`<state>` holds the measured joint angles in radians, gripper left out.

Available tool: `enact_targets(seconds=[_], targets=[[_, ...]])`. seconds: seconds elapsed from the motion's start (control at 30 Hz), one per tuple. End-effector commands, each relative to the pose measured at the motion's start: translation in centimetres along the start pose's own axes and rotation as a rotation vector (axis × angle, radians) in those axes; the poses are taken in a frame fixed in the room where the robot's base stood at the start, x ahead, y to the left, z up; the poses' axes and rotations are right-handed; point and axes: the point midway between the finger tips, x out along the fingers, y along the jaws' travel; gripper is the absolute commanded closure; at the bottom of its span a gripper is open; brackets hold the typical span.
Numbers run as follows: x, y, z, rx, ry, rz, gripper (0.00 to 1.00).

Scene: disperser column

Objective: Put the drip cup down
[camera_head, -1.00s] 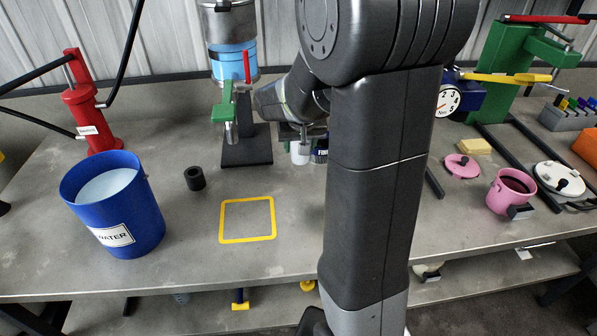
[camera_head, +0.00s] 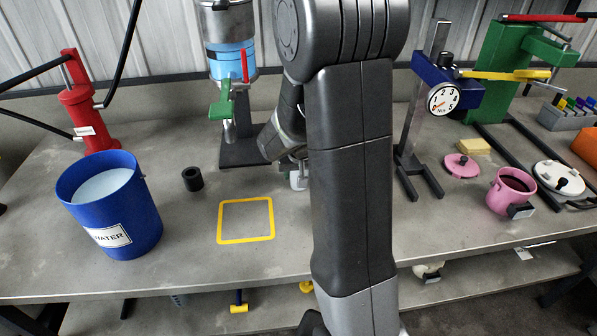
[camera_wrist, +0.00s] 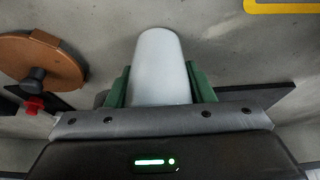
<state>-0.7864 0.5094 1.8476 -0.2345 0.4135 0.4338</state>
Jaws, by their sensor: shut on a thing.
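The drip cup (camera_wrist: 158,65), a plain whitish cylinder, is between the green fingers of my gripper (camera_wrist: 160,78) in the wrist view. The gripper is shut on it. In the head view only a small pale part of the cup (camera_head: 298,180) shows beside my arm, right of the dispenser stand's dark base. My arm hides most of the gripper there. I cannot tell whether the cup's bottom touches the bench.
A yellow square outline (camera_head: 220,222) marks bare bench at front left of the cup. A black ring (camera_head: 192,179) and blue water bucket (camera_head: 112,215) stand further left. The dispenser column (camera_head: 230,75) stands behind. A gauge stand (camera_head: 412,140) and pink mug (camera_head: 510,190) are right.

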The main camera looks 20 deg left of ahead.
Motion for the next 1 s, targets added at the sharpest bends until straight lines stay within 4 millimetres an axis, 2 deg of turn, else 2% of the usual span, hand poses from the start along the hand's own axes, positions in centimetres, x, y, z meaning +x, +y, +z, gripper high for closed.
enact_targets(seconds=[0.03,0.07,0.17,0.57,0.67,1.0], targets=[[0.3,0.0,0.1,0.000,0.000,0.000,0.73],[0.2,0.0,0.1,0.000,0.000,0.000,0.48],[0.1,0.0,0.1,0.000,0.000,0.000,0.30],[-0.4,0.0,-0.2,0.000,0.000,0.000,0.30],[-1.5,0.0,-0.2,-0.001,0.005,-0.001,0.30],[-7.8,0.0,-0.2,-0.001,0.005,0.000,0.30]])
